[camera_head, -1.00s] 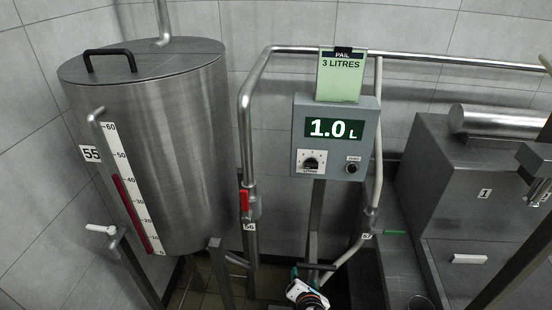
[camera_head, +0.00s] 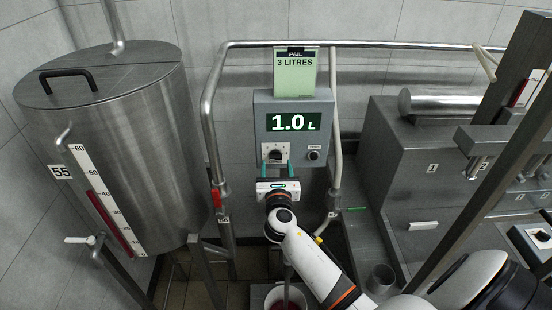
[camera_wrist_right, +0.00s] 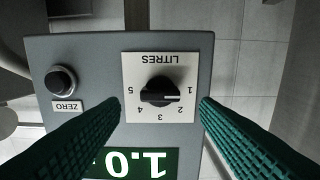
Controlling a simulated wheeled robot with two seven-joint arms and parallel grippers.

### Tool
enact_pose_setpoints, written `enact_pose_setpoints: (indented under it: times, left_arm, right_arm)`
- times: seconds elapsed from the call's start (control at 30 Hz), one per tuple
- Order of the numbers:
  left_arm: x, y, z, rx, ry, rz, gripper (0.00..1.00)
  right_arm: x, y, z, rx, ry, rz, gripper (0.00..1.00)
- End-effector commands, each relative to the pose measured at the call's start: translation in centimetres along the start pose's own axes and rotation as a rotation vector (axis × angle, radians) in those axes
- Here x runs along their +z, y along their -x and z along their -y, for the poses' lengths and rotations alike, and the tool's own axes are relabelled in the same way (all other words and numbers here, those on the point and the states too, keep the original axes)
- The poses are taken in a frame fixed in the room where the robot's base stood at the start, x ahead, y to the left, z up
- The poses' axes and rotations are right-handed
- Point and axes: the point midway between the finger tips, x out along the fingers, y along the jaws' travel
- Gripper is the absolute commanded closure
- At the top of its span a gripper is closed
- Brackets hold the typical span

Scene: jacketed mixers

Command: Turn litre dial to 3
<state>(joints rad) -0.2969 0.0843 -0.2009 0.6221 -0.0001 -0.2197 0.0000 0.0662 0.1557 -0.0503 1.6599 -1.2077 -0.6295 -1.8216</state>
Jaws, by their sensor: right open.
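The litre dial (camera_wrist_right: 160,92) is a black knob on a white plate marked 1 to 5 and LITRES, upside down in the right wrist view. Its white pointer line lies toward the 1. In the head view the dial (camera_head: 275,155) is on the grey control box (camera_head: 262,122), whose display (camera_head: 293,122) reads 1.0 L. A green card (camera_head: 294,75) above reads PAIL 3 LITRES. My right gripper (camera_head: 277,166) is open in front of the dial. In the wrist view its teal fingers (camera_wrist_right: 160,106) flank the knob with gaps on both sides. My left gripper is out of view.
A ZERO button (camera_wrist_right: 61,80) is beside the dial plate. A steel tank (camera_head: 150,150) stands left, with a pipe and red-handled valve (camera_head: 217,198) between it and the box. A pail (camera_head: 272,292) is below. A grey machine (camera_head: 395,150) stands right.

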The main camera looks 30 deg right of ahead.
Motion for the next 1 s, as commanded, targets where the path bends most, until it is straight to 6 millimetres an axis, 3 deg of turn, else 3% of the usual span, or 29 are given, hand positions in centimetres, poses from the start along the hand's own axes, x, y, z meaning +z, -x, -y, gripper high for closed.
enact_pose_setpoints:
  times: [0.2,0.57,0.83,1.0]
  left_arm:
    - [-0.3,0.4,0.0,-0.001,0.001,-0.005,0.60]
    - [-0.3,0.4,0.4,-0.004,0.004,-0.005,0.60]
    - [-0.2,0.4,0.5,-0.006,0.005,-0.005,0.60]
    - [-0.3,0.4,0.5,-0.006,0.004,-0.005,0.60]
  right_arm:
    - [-0.1,-2.6,0.0,0.001,0.000,-0.001,0.44]
    - [0.1,-3.1,0.0,-0.001,-0.001,0.000,0.44]
    - [0.1,-3.1,0.0,-0.001,-0.001,0.000,0.86]
    - [0.1,-3.1,0.0,0.000,-0.006,0.000,0.88]
